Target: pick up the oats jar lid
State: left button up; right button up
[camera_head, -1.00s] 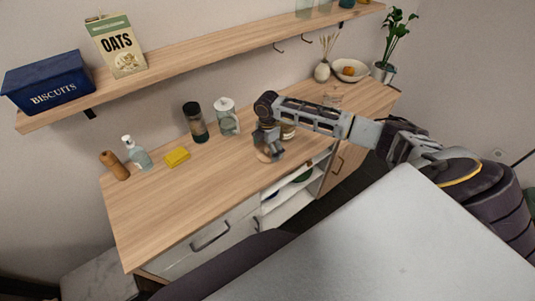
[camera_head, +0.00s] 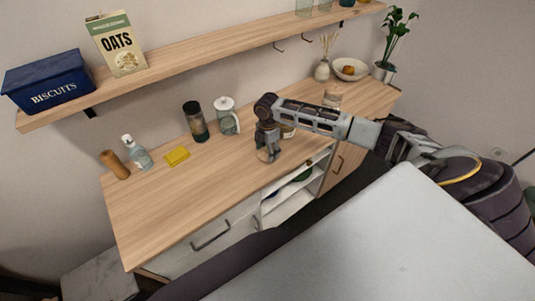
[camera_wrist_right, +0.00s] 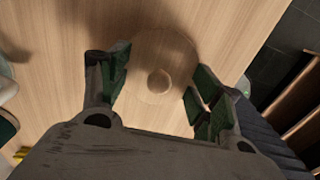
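The oats jar lid (camera_wrist_right: 165,55) is a round, flat wooden disc with a round knob (camera_wrist_right: 159,82), lying on the wooden counter in the right wrist view. Its colour nearly matches the counter. My right gripper (camera_wrist_right: 156,95) is open, with its green-padded fingers on either side of the lid's near part and the knob between them. I see no clear contact with the lid. In the head view the right gripper (camera_head: 267,150) points down at the counter and mostly hides the lid. A jar (camera_head: 288,131) stands partly hidden behind it. My left gripper is not in view.
On the counter (camera_head: 180,215) are a dark-topped jar (camera_head: 195,121), a white-lidded glass jar (camera_head: 227,116), a yellow sponge (camera_head: 177,156), a soap bottle (camera_head: 136,153) and a bowl (camera_head: 350,69). The shelf (camera_head: 190,63) hangs above. The counter's front left is clear.

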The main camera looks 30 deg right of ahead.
jog(key=shift+s, duration=0.2)
jog(key=c, duration=0.7)
jog(key=shift+f, duration=0.3)
grip_shut()
jog(key=shift+s, duration=0.1)
jog(key=shift+w+r+b, duration=0.15)
jog(key=shift+r+b, duration=0.1)
jog(key=shift+r, duration=2.4)
jog(key=shift+w+r+b, duration=0.15)
jog(key=shift+r+b, duration=0.05)
jog(key=shift+r, duration=2.4)
